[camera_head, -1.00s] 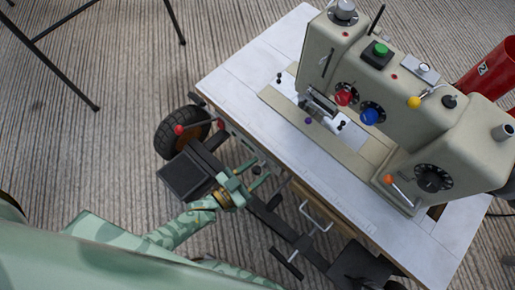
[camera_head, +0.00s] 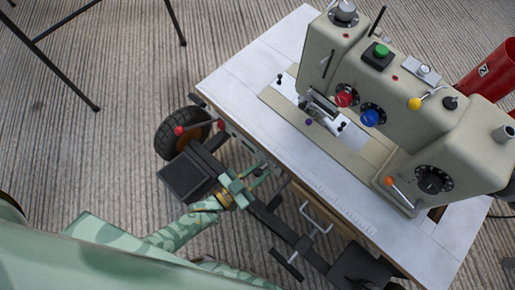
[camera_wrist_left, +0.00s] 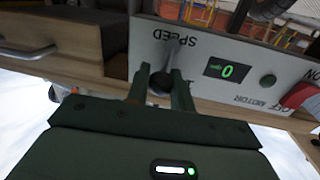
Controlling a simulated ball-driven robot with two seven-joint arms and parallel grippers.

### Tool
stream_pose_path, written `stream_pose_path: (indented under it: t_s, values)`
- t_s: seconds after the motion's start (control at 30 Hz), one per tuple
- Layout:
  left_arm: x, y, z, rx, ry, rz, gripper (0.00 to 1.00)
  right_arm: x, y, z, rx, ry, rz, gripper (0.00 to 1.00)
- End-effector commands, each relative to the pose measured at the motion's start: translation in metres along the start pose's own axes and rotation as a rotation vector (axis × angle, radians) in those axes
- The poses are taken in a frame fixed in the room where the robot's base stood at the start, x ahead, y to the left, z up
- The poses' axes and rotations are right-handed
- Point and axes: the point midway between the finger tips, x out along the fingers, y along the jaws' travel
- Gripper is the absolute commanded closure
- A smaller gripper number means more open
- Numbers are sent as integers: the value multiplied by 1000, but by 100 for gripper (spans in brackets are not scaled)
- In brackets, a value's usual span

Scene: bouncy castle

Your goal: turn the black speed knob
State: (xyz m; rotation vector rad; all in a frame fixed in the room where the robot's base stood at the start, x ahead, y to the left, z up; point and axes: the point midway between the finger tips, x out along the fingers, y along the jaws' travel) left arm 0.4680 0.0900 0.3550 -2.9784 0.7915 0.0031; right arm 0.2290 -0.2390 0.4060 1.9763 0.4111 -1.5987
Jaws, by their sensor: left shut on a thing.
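The black speed knob (camera_wrist_left: 160,83) sits on a grey control panel (camera_wrist_left: 207,55) under the upside-down word SPEED in the left wrist view. My left gripper (camera_wrist_left: 160,76) has one finger on each side of the knob and is shut on it. The panel's display (camera_wrist_left: 227,70) shows a green 0. In the head view my left gripper (camera_head: 262,172) reaches under the near edge of the white table, and the knob is hidden there. My right gripper is not in view.
A beige sewing machine (camera_head: 400,130) stands on the white table (camera_head: 240,80). A red motor switch (camera_wrist_left: 298,96) and a small dark round part (camera_wrist_left: 268,80) sit on the panel beside the display. A metal handle (camera_head: 316,218) sticks out along the table edge.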

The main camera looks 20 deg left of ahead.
Motion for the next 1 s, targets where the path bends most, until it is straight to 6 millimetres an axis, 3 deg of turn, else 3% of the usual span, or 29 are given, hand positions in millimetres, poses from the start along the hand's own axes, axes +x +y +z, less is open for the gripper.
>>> stream_pose_path:
  t_s: [0.5,1.0]
  values:
    - [0,10,4,320,-46,-4,100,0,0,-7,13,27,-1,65]
    - [0,12,6,399,-58,-4,100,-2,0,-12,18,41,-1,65]
